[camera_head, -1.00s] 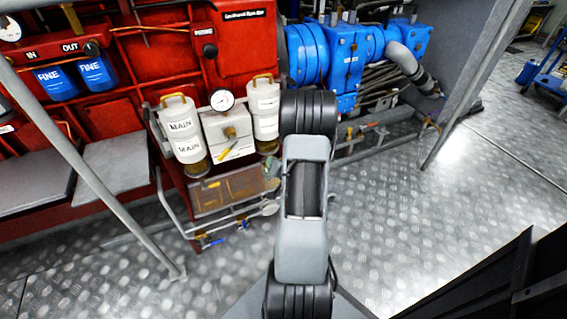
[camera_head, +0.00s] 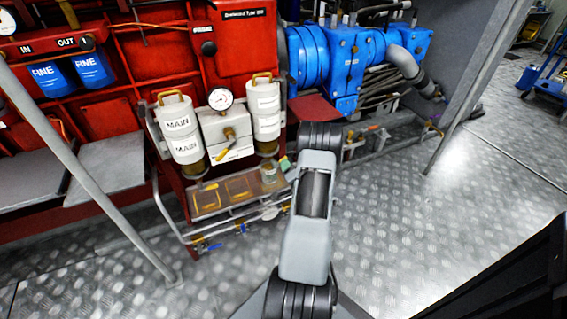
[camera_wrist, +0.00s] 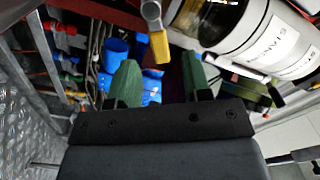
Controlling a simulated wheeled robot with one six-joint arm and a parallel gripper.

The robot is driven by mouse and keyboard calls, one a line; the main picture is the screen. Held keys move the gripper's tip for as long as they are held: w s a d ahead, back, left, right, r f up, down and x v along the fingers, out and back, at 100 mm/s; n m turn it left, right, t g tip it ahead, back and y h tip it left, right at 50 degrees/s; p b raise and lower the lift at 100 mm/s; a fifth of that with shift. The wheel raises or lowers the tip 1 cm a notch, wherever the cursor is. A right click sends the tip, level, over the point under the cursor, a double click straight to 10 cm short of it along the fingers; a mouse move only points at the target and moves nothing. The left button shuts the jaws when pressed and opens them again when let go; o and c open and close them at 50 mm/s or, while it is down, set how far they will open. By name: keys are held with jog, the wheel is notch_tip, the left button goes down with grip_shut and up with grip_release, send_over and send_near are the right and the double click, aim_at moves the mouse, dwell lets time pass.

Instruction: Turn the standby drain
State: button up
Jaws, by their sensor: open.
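A white canister (camera_wrist: 255,30) with a label starting "STAN" is at the upper right of the wrist view, close to my gripper. A white canister (camera_head: 265,105) stands right of the gauge in the head view; its label is too small to read. A metal lever with a yellow end (camera_wrist: 160,47) is above the gap between my fingers. My gripper (camera_wrist: 158,80) is open, its two green fingers apart with nothing between them. In the head view only a small green part shows beside my arm, near the foot of the right canister. I cannot tell which part is the standby drain.
A pressure gauge (camera_head: 220,99) and a box with a yellow lever (camera_head: 228,152) sit between the canisters. A shallow tray (camera_head: 207,199) with a glass jar (camera_head: 269,171) lies below. Blue-handled valves (camera_head: 207,247) are under it. A grey post (camera_head: 85,175) slants at left.

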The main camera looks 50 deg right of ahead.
jog(key=shift+b+x, duration=0.5)
jog(key=shift+x, duration=1.85)
grip_shut()
